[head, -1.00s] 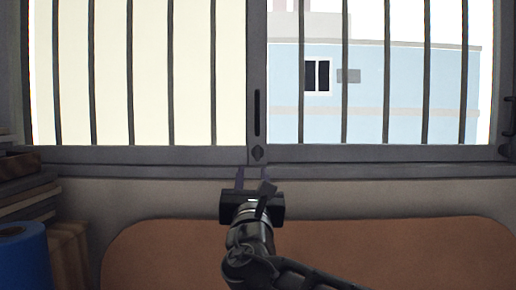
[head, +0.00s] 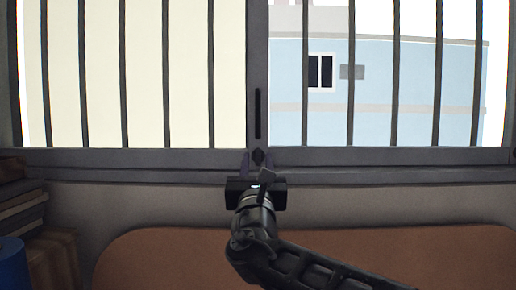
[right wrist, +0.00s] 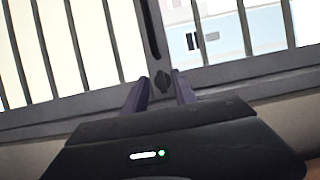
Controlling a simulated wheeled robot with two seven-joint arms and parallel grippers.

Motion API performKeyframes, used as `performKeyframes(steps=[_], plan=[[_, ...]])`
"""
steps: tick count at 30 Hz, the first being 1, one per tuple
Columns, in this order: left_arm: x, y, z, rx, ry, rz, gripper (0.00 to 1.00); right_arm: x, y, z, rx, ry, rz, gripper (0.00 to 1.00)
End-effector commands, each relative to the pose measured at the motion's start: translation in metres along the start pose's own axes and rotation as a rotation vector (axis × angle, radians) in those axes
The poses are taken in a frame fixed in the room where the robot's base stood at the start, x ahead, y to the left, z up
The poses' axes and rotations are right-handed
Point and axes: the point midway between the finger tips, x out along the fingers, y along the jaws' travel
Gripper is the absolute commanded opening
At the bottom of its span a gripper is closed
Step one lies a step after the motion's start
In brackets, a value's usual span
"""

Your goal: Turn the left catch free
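The window catch (head: 258,156) is a small dark diamond-shaped piece low on the window's middle upright, below a dark vertical slot. It also shows in the right wrist view (right wrist: 164,80). My right gripper (head: 259,158) is open, its two purple-grey fingers pointing at the window frame, one on each side of the catch in the head view. In the right wrist view its fingers (right wrist: 161,92) stand apart with the catch just beyond and between them. I cannot tell whether the fingers touch it. My left gripper is not in view.
The barred sliding window (head: 150,158) spans the view, with a pale pane at left and a light blue building outside at right. A brown rounded panel (head: 150,255) lies below the sill. Books (head: 22,205) and a blue roll (head: 12,265) stand at lower left.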

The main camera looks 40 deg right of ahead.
Motion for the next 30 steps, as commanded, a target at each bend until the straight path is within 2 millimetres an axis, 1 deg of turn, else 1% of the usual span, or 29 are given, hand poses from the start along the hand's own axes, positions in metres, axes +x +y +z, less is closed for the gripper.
performKeyframes(steps=[1,3,7,11,18,20,30], plan=[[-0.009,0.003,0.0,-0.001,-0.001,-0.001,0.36,0.011,0.0,0.003,-0.002,0.002,-0.001,0.33],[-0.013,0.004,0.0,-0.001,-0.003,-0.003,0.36,0.022,0.001,0.003,-0.002,0.003,0.001,0.33],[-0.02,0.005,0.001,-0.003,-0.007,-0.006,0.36,0.037,0.0,0.002,-0.001,0.001,0.0,0.33],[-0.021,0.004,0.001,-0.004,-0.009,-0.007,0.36,0.043,0.0,0.0,-0.001,0.001,0.001,0.33],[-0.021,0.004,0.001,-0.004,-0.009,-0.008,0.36,0.044,0.0,-0.001,0.0,0.001,0.001,0.33],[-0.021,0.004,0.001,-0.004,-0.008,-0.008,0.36,0.044,0.0,0.0,0.0,0.001,0.0,0.29],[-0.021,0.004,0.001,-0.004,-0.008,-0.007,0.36,0.043,0.0,-0.001,0.0,0.002,0.001,0.01]])
